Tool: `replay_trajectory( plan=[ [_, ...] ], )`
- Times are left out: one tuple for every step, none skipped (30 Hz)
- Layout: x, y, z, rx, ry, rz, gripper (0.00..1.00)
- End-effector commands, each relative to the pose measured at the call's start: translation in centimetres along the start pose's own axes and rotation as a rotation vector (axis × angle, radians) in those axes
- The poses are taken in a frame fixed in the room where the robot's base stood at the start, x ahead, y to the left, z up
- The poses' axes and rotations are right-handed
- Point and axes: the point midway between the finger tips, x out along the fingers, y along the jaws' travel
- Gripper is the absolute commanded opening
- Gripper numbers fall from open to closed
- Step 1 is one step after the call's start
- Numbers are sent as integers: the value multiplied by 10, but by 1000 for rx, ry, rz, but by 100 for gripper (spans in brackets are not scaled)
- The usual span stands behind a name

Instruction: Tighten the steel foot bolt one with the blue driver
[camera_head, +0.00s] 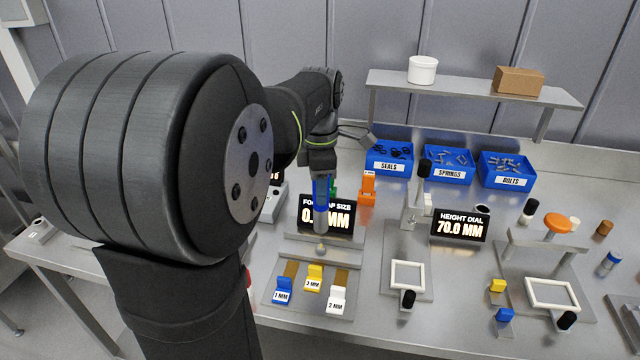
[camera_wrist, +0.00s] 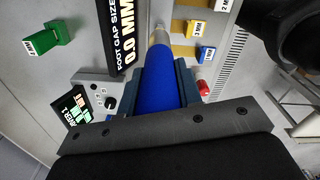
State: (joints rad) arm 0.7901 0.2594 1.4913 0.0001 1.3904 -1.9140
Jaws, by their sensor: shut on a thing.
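The blue driver (camera_head: 321,192) is held upright in my gripper (camera_head: 320,174), tip down. In the wrist view my gripper (camera_wrist: 158,88) is shut on the blue handle (camera_wrist: 161,76), with a pale metal shank (camera_wrist: 158,38) beyond it. In the head view a small rounded metal piece, likely the foot bolt (camera_head: 320,248), shows on the fixture just below the driver tip. I cannot tell whether the tip touches it. The foot gap display (camera_wrist: 128,40) behind the driver reads 0.0 MM; the driver partly covers it in the head view.
Blue, yellow and white gauge blocks marked 1 MM (camera_head: 283,291), 3 MM (camera_head: 314,278) and 2 MM (camera_head: 337,299) stand in front. An orange block (camera_head: 367,188) is behind. The height dial display (camera_head: 460,229) reads 70.0 MM. Blue bins (camera_head: 389,156) line the back.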

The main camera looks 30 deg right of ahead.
Motion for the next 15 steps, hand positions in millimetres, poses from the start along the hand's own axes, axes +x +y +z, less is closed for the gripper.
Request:
replay_trajectory(
  plan=[
    [1,0,0,0,0,0,3],
    [3,0,0,0,0,0,3],
    [5,0,0,0,0,0,3],
    [7,0,0,0,0,0,3],
    [9,0,0,0,0,0,3],
    [12,0,0,0,0,-1,3],
    [15,0,0,0,0,-1,3],
    [18,0,0,0,0,-1,3],
    [22,0,0,0,0,-1,3],
    [25,0,0,0,1,-2,3],
    [28,0,0,0,1,-2,3],
    [31,0,0,0,0,-1,3],
    [34,0,0,0,0,-1,3],
    [36,0,0,0,0,-1,3],
    [40,0,0,0,1,-2,3]
  ],
)
